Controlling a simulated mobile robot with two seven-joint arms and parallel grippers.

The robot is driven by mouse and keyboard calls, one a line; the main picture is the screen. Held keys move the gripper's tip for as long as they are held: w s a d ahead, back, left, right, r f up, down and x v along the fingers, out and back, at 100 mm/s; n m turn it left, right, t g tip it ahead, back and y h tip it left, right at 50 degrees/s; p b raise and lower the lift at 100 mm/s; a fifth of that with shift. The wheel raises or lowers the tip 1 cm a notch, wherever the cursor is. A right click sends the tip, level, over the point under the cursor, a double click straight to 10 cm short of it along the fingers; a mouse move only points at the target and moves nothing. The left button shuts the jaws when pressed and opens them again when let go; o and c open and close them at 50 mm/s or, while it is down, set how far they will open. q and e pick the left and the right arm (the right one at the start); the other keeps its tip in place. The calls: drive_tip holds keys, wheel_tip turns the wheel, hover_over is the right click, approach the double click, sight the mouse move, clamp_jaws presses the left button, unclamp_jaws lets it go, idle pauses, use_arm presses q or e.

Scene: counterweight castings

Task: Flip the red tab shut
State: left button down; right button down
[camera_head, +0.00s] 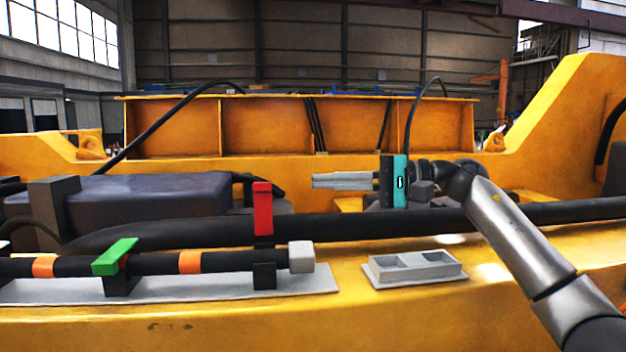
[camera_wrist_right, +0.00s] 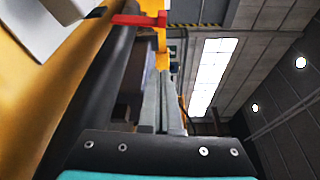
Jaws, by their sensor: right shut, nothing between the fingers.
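The red tab (camera_head: 262,210) stands upright, open, above a black clip (camera_head: 264,276) near the right end of a black cable (camera_head: 225,261). In the right wrist view the red tab (camera_wrist_right: 138,19) shows at the top, ahead of the fingertips and left of them. My right gripper (camera_head: 315,181) is shut and empty, pointing left. Its fingertips are to the right of the red tab and slightly above its middle, with a visible gap between. The closed fingers also show in the wrist view (camera_wrist_right: 163,95). My left gripper is not in view.
A green tab (camera_head: 115,257) lies across the cable farther left, between orange bands. A light grey end block (camera_head: 301,256) caps the cable. A grey two-compartment tray (camera_head: 415,276) sits on the yellow casting at right. A thick black hose (camera_head: 370,224) runs behind.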

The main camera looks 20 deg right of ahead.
sight(263, 210)
drive_tip(key=a+p, duration=0.3)
drive_tip(key=a, duration=0.5)
drive_tip(key=shift+w, duration=0.25)
drive_tip(key=shift+r, duration=0.1)
drive_tip(key=shift+a, duration=0.1)
